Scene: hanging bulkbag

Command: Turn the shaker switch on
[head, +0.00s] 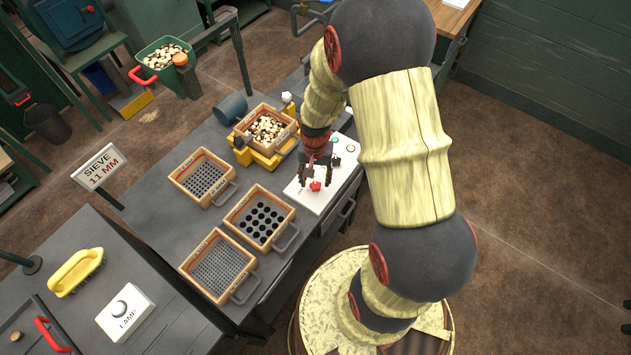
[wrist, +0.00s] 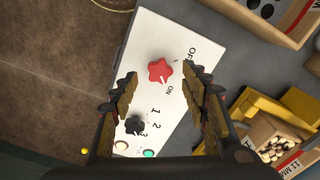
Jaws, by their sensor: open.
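The shaker switch is a red star-shaped knob (wrist: 160,71) on a white panel (wrist: 146,35). The panel carries the letters OFF, ON and the numbers 1, 2, 3. A white mark on the knob points toward its lower right, near ON; its exact setting is hard to tell. In the head view the red knob (head: 315,186) sits on the white panel (head: 336,190), just below my gripper (head: 318,182). In the wrist view my gripper (wrist: 160,88) is open, with its fingers on either side of the red knob and apart from it.
A black knob (wrist: 135,126) and a green button (wrist: 149,154) share the panel. A yellow shaker (head: 257,158) holds a sieve of pieces (head: 285,121) to the left. Several empty sieves, including one with large holes (head: 240,221), lie on the bench. A lamp switch box (head: 126,312) stands lower left.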

